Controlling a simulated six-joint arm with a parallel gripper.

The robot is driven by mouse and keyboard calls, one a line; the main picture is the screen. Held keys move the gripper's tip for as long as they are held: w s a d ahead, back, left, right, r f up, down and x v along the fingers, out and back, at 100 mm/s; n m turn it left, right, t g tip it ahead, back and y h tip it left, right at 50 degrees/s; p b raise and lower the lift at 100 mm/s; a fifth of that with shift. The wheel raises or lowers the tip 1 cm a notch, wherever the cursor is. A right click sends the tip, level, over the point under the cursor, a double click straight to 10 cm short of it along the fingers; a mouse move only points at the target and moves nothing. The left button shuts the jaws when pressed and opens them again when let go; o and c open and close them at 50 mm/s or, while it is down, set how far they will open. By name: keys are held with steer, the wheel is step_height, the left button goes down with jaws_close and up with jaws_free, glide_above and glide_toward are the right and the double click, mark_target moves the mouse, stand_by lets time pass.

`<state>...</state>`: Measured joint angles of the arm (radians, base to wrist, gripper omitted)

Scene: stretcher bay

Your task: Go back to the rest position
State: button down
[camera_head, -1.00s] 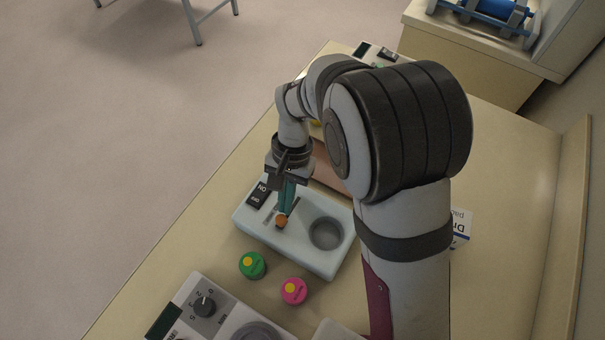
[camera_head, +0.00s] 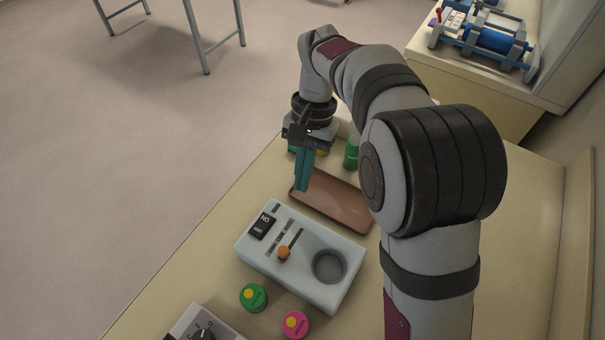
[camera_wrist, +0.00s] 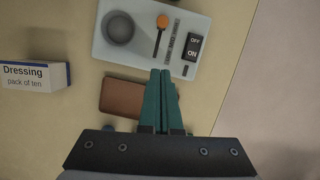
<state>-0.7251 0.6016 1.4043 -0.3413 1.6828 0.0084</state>
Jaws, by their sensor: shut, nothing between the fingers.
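My gripper (camera_head: 302,187) is shut and empty, with its teal fingers together. In the head view it hangs above the left end of the brown tray (camera_head: 335,207), clear of the white device. In the wrist view the fingertips (camera_wrist: 165,72) point toward the white device (camera_wrist: 115,58), with the brown tray (camera_wrist: 118,98) left of them. The white device (camera_head: 298,282) has an orange-knobbed lever (camera_head: 284,252), an ON/OFF switch (camera_head: 262,226) and a round well (camera_head: 329,266). The lever's orange knob also shows in the wrist view (camera_wrist: 162,21).
A green-capped jar (camera_head: 253,297) and a pink-capped jar (camera_head: 295,324) stand in front of the device. A green bottle (camera_head: 351,153) is behind the tray. A dressing box (camera_wrist: 34,75) lies at left in the wrist view. A dial unit (camera_head: 203,330) is at the near edge.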

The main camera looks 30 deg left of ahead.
stand_by(0.4)
steer(key=s+d+r+m+t+y, duration=0.1)
steer(key=s+d+r+m, duration=0.15)
steer(key=d, duration=0.65)
steer(key=s+d+r+m+t+y, duration=0.15)
steer(key=d+r, duration=0.25)
steer(key=d, duration=0.6)
steer(key=s+d+f+m, duration=0.3)
steer(key=s+d, duration=0.4)
steer(key=s, duration=0.4)
steer(key=shift+t, duration=0.45)
steer(key=c, duration=1.5)
jaws_free()
steer(key=shift+w+f, duration=0.1)
steer(key=shift+c, duration=0.2)
